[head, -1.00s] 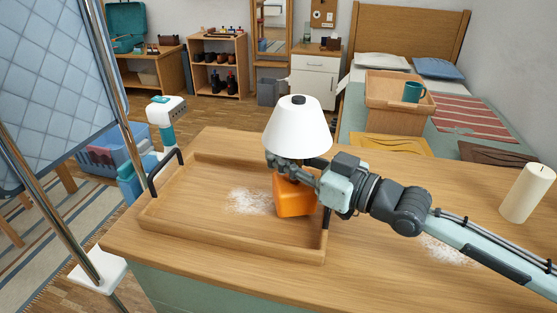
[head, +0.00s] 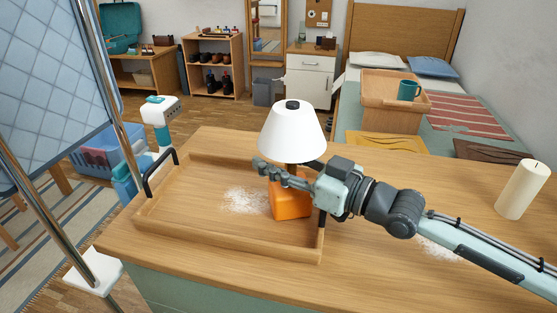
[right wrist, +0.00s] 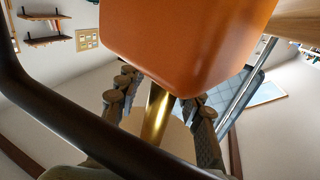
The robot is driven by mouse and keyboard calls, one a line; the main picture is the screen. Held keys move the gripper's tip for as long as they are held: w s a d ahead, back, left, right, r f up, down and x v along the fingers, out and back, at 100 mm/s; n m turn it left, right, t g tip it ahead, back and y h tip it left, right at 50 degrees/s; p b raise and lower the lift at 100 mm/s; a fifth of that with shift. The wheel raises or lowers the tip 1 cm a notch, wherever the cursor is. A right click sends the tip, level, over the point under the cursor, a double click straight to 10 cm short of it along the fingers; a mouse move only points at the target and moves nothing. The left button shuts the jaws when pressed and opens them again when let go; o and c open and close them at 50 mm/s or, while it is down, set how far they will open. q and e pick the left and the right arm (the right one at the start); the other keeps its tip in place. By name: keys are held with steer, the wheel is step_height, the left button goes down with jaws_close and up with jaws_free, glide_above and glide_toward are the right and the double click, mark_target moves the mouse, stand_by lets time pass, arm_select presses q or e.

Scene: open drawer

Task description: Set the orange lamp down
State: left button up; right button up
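The orange lamp has a white shade (head: 292,133), a brass stem (right wrist: 157,112) and an orange block base (head: 289,203). It stands upright at the right end of the wooden tray (head: 215,234), beside the tray's right handle. The base also fills the top of the right wrist view (right wrist: 190,40). My right gripper (head: 287,172) is at the stem, between shade and base. Its fingers are spread to either side of the stem, with gaps showing in the right wrist view. The underside of the base is not clearly visible. My left gripper is not in view.
The tray's dark right handle (right wrist: 90,135) crosses close before the right wrist camera. A cream candle (head: 522,190) stands on the counter (head: 390,262) at the right. White powdery patches lie in the tray (head: 245,200) and under my right forearm. The tray's left part is clear.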

steer(key=shift+r, duration=0.2)
steer(key=shift+f+v, duration=0.2)
steer(key=shift+v, duration=1)
steer(key=b+v, duration=0.2)
steer(key=v, duration=0.6)
steer(key=shift+s+d+r, duration=0.1)
steer(key=shift+s+d, duration=0.05)
steer(key=shift+d, duration=0.15)
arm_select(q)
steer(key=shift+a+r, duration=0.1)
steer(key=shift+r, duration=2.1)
arm_select(e)
steer(key=shift+s+d, duration=0.25)
steer(key=shift+d, duration=0.15)
